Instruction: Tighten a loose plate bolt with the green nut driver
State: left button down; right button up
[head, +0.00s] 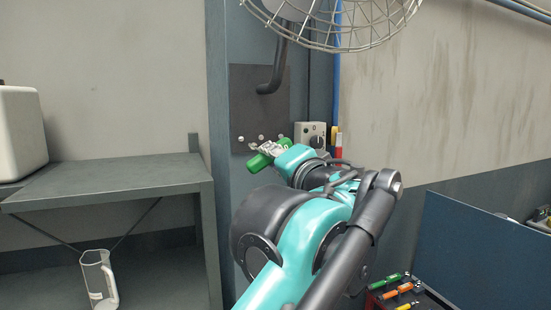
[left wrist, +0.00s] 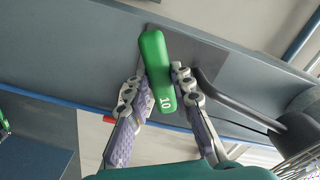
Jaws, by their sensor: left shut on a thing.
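My left gripper (head: 267,153) is shut on the green nut driver (head: 258,163), in front of the lower part of the dark plate (head: 255,98) on the blue-grey column. In the left wrist view the driver's green handle (left wrist: 156,62), marked "10", lies between the two fingers (left wrist: 155,85). The driver's shaft and tip cannot be made out, so I cannot tell whether it touches a bolt. Bolt heads show along the plate's lower edge: a left bolt (head: 240,139), a middle bolt (head: 261,137) and a right bolt (head: 280,138). My right gripper is not in view.
A wire fan cage (head: 340,22) hangs above on a bent dark arm (head: 274,75). A grey control box (head: 311,134) sits right of the plate. A metal shelf (head: 110,180) with a clear jug (head: 98,279) stands left. A toolbox (head: 425,300) with coloured-handled tools is lower right.

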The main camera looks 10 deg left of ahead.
pick_arm(q)
jog(key=x, duration=0.6)
dwell(0.3)
jog(key=shift+w+a, duration=0.1)
jog(key=shift+a, duration=0.1)
jog(key=shift+w+a, duration=0.1)
jog(key=shift+w, duration=0.15)
dwell(0.5)
jog(key=shift+w+a+p, duration=0.3)
jog(key=shift+w+p, duration=0.05)
jog(key=shift+w, duration=0.15)
jog(key=shift+a, duration=0.1)
dwell(0.8)
jog(key=shift+p, duration=0.3)
